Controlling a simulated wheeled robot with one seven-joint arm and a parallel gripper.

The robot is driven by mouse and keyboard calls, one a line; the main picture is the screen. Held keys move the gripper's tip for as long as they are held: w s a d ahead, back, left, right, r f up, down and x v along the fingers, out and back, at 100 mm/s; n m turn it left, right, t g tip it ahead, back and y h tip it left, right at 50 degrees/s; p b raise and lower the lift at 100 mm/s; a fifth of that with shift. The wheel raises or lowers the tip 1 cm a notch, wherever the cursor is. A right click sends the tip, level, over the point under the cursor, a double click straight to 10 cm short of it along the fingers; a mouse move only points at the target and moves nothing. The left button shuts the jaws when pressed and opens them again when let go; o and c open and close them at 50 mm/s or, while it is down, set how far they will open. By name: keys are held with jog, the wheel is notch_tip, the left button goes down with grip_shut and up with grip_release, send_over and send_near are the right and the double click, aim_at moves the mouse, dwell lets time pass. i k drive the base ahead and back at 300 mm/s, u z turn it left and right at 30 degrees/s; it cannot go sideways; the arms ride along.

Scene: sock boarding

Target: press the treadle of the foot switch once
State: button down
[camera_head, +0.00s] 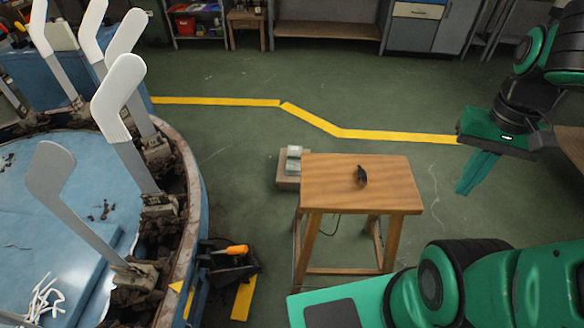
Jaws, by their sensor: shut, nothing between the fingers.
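My gripper (463,190) hangs at the right, over the green floor, with its green fingers together and nothing between them. It is to the right of the wooden stool and apart from it. A low, box-like thing with a pale grey top, which looks like the foot switch (289,179), is at the stool's left rear corner. The stool partly hides it, and its treadle is too small to make out clearly. A small black object (361,176) lies on the stool top; I cannot tell what it is.
The wooden stool (390,198) stands mid-view, with a dark cable (335,227) below it. A round blue machine (200,215) with upright white sock-shaped boards (118,85) fills the left. A black and orange tool (232,258) is beside it. Floor behind the stool is clear.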

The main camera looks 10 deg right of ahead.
aim_at(292, 165)
jog(key=k, duration=1.65)
jog(key=z, duration=1.2)
jog(key=i, duration=3.2)
